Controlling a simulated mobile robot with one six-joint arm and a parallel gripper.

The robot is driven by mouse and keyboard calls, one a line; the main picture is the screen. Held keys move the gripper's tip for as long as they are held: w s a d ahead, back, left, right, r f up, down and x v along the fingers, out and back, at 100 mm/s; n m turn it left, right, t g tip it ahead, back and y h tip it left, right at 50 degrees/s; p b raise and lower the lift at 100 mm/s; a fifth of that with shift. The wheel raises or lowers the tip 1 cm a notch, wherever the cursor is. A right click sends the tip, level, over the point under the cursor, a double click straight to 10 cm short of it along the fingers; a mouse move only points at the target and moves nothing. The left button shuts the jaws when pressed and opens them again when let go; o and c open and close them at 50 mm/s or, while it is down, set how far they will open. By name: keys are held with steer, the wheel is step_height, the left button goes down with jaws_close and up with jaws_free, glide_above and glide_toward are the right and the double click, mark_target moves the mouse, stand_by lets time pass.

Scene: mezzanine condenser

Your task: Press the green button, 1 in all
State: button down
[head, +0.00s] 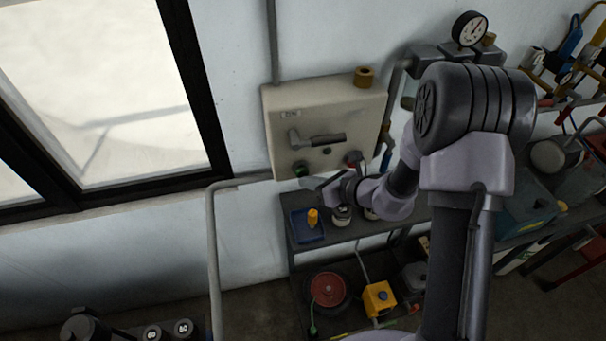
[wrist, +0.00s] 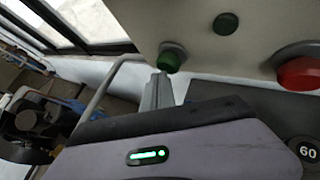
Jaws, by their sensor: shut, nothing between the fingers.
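A cream control box (head: 285,115) hangs on the wall, with a green button (head: 300,169) at its lower left. The green button also shows in the wrist view (wrist: 172,57), standing out from the box face. My gripper (head: 320,183) is shut and empty, just right of and below the green button in the head view. In the wrist view the fingertips (wrist: 158,80) lie just below the button and a little left; I cannot tell whether they touch it.
A lever handle (head: 325,140) crosses the box. Below stands a dark shelf with a blue tray (head: 299,231) and a weight marked 60 (wrist: 306,150).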

steer(key=shift+w+a, duration=0.1)
steer(key=shift+w, duration=0.3)
stand_by(0.3)
steer(key=shift+s+d+b, duration=0.25)
steer(key=shift+s+b, duration=0.1)
steer(key=shift+s, duration=0.55)
steer(key=shift+s+d+b, duration=0.2)
steer(key=shift+s+b, duration=0.05)
steer(key=shift+s, duration=0.55)
steer(key=shift+s+d+b, duration=0.25)
steer(key=shift+s, duration=0.6)
steer(key=shift+s+d+b, duration=0.2)
steer(key=shift+s+b, duration=0.05)
steer(key=shift+s, duration=0.55)
